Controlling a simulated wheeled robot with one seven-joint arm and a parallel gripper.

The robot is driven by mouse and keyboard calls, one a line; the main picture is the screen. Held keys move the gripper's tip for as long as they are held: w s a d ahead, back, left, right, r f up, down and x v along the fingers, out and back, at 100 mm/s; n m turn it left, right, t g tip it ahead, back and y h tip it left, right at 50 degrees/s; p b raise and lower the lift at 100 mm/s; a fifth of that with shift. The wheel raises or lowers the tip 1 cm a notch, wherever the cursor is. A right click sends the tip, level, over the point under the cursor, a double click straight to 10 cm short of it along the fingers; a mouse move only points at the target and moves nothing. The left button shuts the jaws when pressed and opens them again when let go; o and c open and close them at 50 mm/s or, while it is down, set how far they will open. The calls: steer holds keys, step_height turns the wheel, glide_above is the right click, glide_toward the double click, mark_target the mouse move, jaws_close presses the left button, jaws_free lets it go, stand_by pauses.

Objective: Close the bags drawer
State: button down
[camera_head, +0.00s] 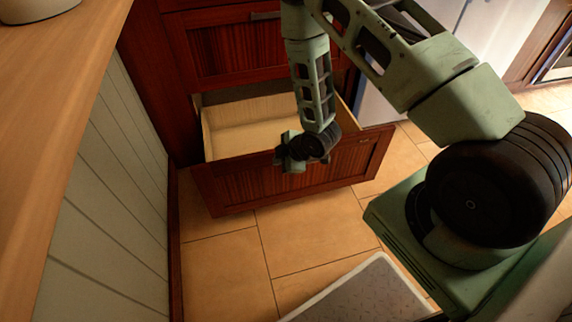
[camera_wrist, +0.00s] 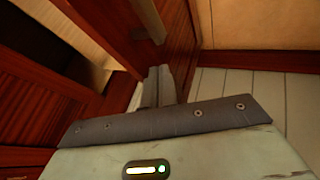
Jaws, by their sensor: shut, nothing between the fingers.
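The bags drawer is a low drawer with a dark red wooden front (camera_head: 232,187) and a pale wooden inside (camera_head: 240,122). In the head view it stands pulled out, and its inside looks empty where I can see it; my arm hides part of it. My gripper (camera_head: 287,165) is at the drawer front's top edge, near its middle; I cannot tell if it touches. In the wrist view my gripper's fingers (camera_wrist: 158,85) are together with nothing between them, close to the drawer front (camera_wrist: 178,50). A metal handle (camera_wrist: 148,20) shows on that front, just beyond the fingers.
A shut drawer (camera_head: 225,50) with a metal handle sits above the open one. A white panelled side (camera_head: 115,190) and a wooden counter (camera_head: 50,90) stand on the left. A pale mat (camera_head: 365,295) lies on the tiled floor (camera_head: 305,235), which is clear before the drawer.

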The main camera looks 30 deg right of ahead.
steer(key=shift+w+d, duration=0.25)
steer(key=shift+w, duration=0.7)
